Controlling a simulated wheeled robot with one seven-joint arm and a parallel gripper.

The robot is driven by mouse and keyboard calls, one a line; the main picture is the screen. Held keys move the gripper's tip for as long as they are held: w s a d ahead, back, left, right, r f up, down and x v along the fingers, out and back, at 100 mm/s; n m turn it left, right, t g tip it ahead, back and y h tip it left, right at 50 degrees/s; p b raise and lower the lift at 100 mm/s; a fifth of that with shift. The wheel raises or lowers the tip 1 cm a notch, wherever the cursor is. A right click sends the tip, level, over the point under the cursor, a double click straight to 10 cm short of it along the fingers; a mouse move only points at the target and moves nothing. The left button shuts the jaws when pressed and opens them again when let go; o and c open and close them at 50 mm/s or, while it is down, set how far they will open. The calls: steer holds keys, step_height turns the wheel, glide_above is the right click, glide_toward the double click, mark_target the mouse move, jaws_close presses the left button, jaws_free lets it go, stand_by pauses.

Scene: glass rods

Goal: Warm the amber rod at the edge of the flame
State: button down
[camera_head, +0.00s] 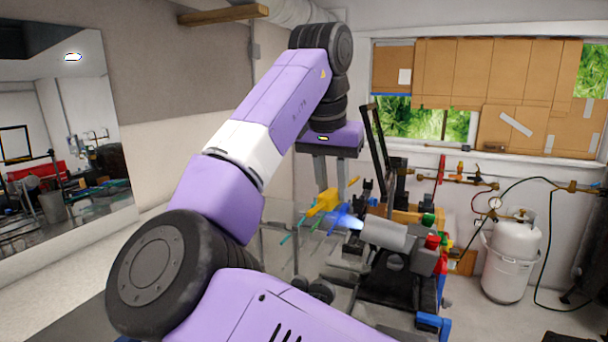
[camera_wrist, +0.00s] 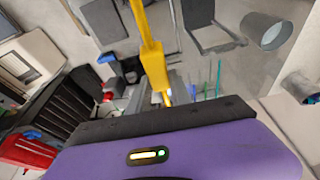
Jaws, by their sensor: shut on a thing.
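My gripper (camera_head: 322,188) hangs fingers-down over the bench, shut on a yellow block (camera_head: 322,203) that seems to be the amber rod's grip. A thin amber length (camera_head: 355,181) shows up and to the right of the block. In the wrist view the yellow piece (camera_wrist: 152,65) runs up from the hand, narrow at both ends. The torch (camera_head: 385,232) is a grey cylinder with a pale blue flame (camera_head: 345,218) pointing left. The flame is just below and right of the yellow block; whether the rod touches it I cannot tell.
Black stands and coloured fittings crowd the bench at the torch. A white gas cylinder (camera_head: 511,258) with hoses stands at the right.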

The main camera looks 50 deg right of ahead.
steer(key=shift+f+n+b, duration=0.3)
step_height(320, 180, down, 8)
steer(key=w+b, duration=0.1)
steer(key=b, duration=0.5)
steer(key=shift+w+a, duration=0.25)
stand_by(1.9)
